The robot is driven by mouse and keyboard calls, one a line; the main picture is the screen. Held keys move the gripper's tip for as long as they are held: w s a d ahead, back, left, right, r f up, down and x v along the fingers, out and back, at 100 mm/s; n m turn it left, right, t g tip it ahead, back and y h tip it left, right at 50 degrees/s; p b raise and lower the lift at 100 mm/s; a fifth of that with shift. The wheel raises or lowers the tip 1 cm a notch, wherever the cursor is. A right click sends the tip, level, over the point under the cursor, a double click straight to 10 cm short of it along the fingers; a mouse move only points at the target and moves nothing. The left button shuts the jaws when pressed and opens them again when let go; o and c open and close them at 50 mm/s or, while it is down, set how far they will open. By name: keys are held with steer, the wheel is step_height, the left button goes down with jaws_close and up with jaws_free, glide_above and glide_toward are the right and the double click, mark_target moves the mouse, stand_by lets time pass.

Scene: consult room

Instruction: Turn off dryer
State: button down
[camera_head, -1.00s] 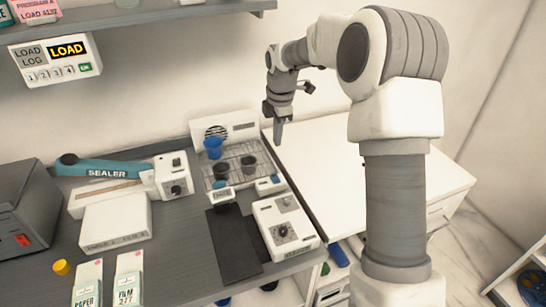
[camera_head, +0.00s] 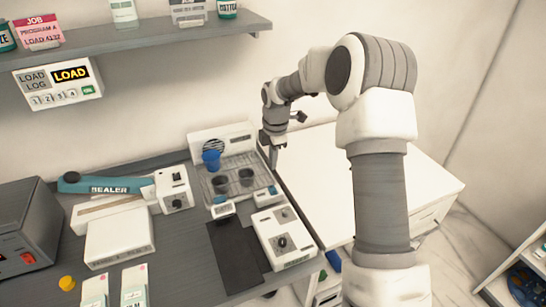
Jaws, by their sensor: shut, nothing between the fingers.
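The dryer appears to be the white unit with a round fan grille (camera_head: 213,146) and a wire rack (camera_head: 236,166) in front of it. A blue cup (camera_head: 211,160) and two dark cups (camera_head: 246,177) stand on the rack. Small blue-and-white pieces (camera_head: 265,196) sit at its front edge; which one is a switch is too small to tell. My gripper (camera_head: 273,166) points down at the right edge of the rack, shut and empty. Whether it touches the unit cannot be told.
A white box with a dark knob (camera_head: 284,238) stands in front of the rack, beside a black mat (camera_head: 237,255). A teal-armed sealer (camera_head: 110,187) is at left. A shelf (camera_head: 140,38) and a load panel (camera_head: 58,82) are above. The white surface (camera_head: 340,180) at right is clear.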

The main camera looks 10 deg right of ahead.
mark_target(271, 187)
steer(key=f, duration=0.3)
steer(key=f+p, duration=0.1)
steer(key=f, duration=0.2)
steer(key=w+f, duration=0.1)
steer(key=f, duration=0.2)
steer(key=shift+w+a+f, duration=0.1)
steer(key=shift+f, duration=0.25)
steer(key=shift+f, duration=0.15)
